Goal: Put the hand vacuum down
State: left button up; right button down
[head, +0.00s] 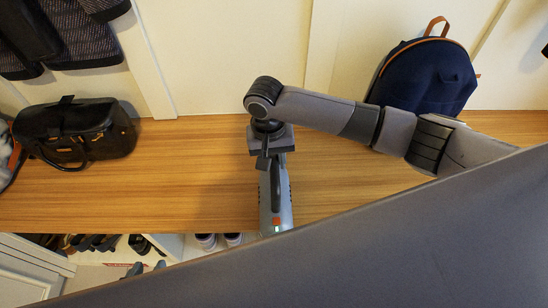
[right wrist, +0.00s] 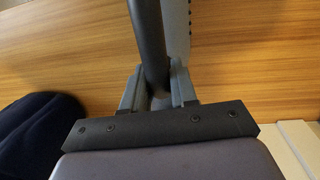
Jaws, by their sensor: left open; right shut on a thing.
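The hand vacuum (head: 283,205) is grey with a dark handle and an orange-red button. It appears over the wooden bench top (head: 195,170), its lower end near the front edge in the head view. My right gripper (head: 268,160) is shut on its dark handle. The right wrist view shows the handle (right wrist: 148,40) between the two fingers of my right gripper (right wrist: 157,92), with the grey vacuum body (right wrist: 178,30) beside it. I cannot tell whether the vacuum touches the bench. My left gripper is not in view.
A black handbag (head: 80,130) sits on the bench at left. A navy backpack (head: 425,75) stands at right, behind my right arm. Shoes (head: 218,240) are in cubbies below. Dark coats (head: 75,30) hang at upper left. The bench between handbag and vacuum is clear.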

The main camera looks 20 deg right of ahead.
jog(key=c, duration=0.9)
grip_release()
jog(key=r+p, duration=0.1)
jog(key=r, duration=0.3)
jog(key=r+p, duration=0.1)
jog(key=r, duration=0.3)
jog(key=a+r+p, duration=0.1)
jog(key=r, duration=0.3)
jog(key=shift+w, duration=0.15)
